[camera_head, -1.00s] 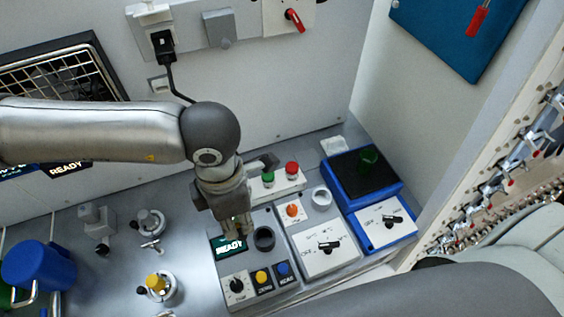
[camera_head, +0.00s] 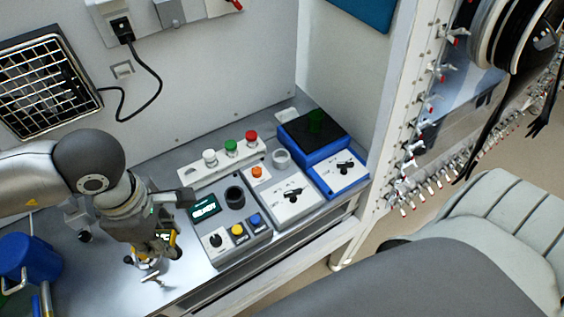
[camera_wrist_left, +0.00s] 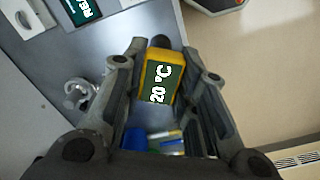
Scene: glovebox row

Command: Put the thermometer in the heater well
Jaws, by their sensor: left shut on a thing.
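The thermometer is a yellow block with a dark display reading 20 °C, seen between the fingers in the left wrist view (camera_wrist_left: 163,80). My left gripper (camera_head: 163,243) is shut on it, low over the bench near a round metal fitting. In the head view only yellow slivers of it show, and its lower end is hidden. Two ring-shaped openings stand to the right: a black one (camera_head: 235,196) beside the READY display, and a pale one (camera_head: 281,158) on the white dial unit. I cannot tell which is the heater well. My right gripper is not in view.
A READY display (camera_head: 205,207) and a box with a knob and yellow and blue buttons (camera_head: 238,234) lie right of the gripper. A strip with white, green and red knobs (camera_head: 220,164) stands behind. A blue unit (camera_head: 335,170) is at the right, a blue mug (camera_head: 28,258) at left.

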